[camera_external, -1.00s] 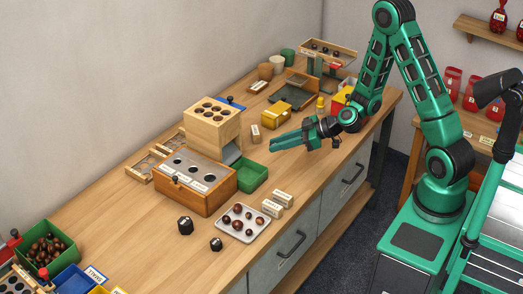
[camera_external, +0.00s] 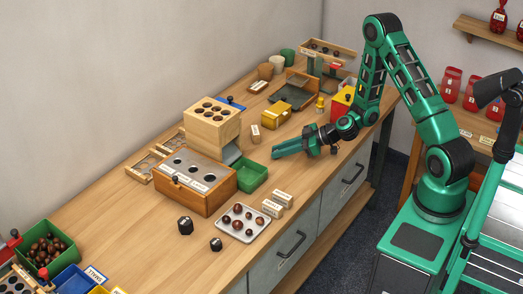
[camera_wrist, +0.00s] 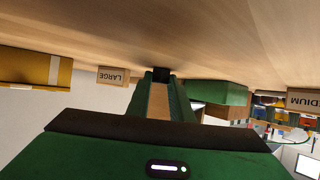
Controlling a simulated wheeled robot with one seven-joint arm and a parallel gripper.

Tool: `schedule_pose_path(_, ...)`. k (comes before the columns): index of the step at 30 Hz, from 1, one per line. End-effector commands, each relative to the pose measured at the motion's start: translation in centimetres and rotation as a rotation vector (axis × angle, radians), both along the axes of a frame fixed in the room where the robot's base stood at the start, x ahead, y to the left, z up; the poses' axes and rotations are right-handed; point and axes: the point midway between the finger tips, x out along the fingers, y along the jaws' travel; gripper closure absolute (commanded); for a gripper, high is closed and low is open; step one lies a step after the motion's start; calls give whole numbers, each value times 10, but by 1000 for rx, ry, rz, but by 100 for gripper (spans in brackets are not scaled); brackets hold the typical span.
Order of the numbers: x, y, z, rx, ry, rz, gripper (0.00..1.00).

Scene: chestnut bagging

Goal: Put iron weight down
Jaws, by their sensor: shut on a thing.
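My gripper (camera_external: 277,152) is low over the bench, to the right of the wooden box and just beyond the green tray, its fingers pointing left. In the wrist view my gripper (camera_wrist: 160,84) has its fingers close together, with a small dark block, the iron weight (camera_wrist: 161,72), at their tips. The picture is upside down there, and the weight looks close to the bench top; I cannot tell whether it touches. In the outside view the held weight is hidden. Two other black weights (camera_external: 185,225) (camera_external: 216,244) stand on the bench near the front.
A green tray (camera_external: 253,186) and a LARGE block (camera_external: 255,138) are near my gripper. A yellow box (camera_external: 276,116) stands behind it. A metal tray of chestnuts (camera_external: 225,232) and two labelled blocks (camera_external: 272,209) lie in front. Bare bench lies around my gripper.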

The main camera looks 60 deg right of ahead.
Motion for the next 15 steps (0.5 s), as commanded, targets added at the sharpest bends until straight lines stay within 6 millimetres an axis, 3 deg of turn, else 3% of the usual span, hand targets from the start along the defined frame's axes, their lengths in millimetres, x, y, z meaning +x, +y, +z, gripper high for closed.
schedule_pose_path(9, 0, 0, -2, 1, -1, 0, 100)
schedule_pose_path(10, 0, 0, -1, 0, -1, 0, 76)
schedule_pose_path(12, 0, 0, -1, 0, -1, 0, 62)
schedule_pose_path(15, 0, 0, -1, 0, -1, 0, 62)
